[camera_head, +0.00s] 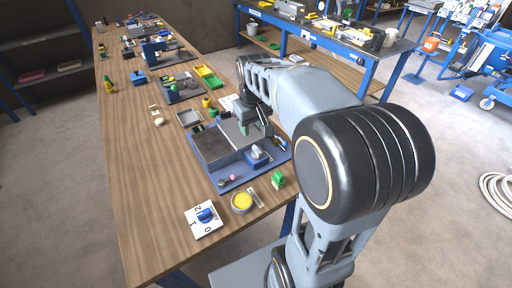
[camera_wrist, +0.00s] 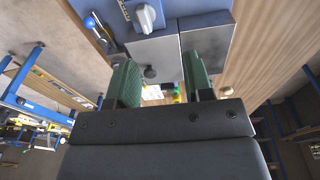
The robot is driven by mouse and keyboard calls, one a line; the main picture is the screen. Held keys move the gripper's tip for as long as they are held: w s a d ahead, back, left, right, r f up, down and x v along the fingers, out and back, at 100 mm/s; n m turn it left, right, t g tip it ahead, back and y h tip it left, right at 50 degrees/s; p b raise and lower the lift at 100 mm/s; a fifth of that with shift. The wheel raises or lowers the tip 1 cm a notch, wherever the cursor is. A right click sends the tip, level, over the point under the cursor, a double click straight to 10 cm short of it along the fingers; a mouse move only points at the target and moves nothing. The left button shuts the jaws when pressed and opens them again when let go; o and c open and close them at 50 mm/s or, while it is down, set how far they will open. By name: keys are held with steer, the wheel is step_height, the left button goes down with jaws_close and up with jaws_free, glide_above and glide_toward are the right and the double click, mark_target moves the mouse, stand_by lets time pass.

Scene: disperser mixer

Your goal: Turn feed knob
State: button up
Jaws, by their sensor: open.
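My gripper (camera_head: 245,130) is above a grey metal box unit (camera_head: 215,150) on a blue base plate. In the wrist view its two green fingers (camera_wrist: 161,85) are apart with nothing held between them. A pale knob (camera_head: 258,154) sits on a blue block at the unit's right; it also shows in the wrist view (camera_wrist: 147,18), beyond the fingertips. A small dark round knob (camera_wrist: 150,72) shows between the fingers. A blue knob (camera_head: 205,215) stands on a white plate marked 0, 1, 2 near the table's front. I cannot tell which is the feed knob.
A blue ball-ended lever (camera_wrist: 91,22) stands beside the pale knob. A yellow round button (camera_head: 242,202) and a green block (camera_head: 278,179) lie near the front edge. The wooden table (camera_head: 150,190) is bare at left; trays and tools stand farther back.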

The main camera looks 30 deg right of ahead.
steer(key=g, duration=0.1)
glide_above(256, 148)
step_height(256, 148, down, 2)
step_height(256, 148, down, 14)
steer(key=shift+w+r, duration=0.1)
steer(key=shift+c, duration=0.5)
jaws_close()
